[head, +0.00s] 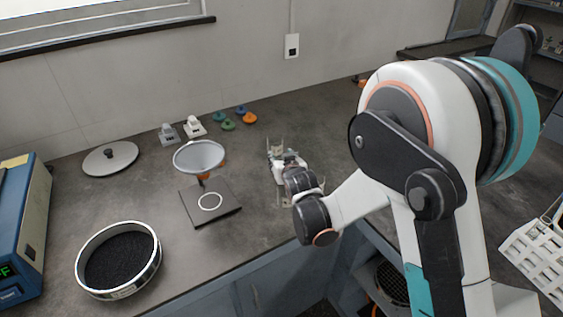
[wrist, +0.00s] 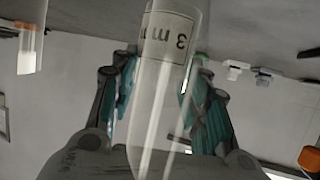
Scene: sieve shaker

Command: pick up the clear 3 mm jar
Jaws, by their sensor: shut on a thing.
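The clear 3 mm jar (wrist: 165,90) fills the middle of the wrist view, with a white label reading "3 m…" seen upside down. My gripper (wrist: 160,75) has a finger on each side of the jar and is shut on it. In the head view my gripper (head: 283,158) is low over the right part of the bench; the jar is too small and covered there to make out clearly. I cannot tell whether the jar touches the bench.
Another clear vessel (wrist: 32,45) shows at the wrist view's upper left. On the bench are a funnel (head: 199,156) over a black plate (head: 228,213), a sieve (head: 157,262), a grey lid (head: 110,158) and a blue machine (head: 30,220). Several coloured pieces (head: 249,118) lie behind.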

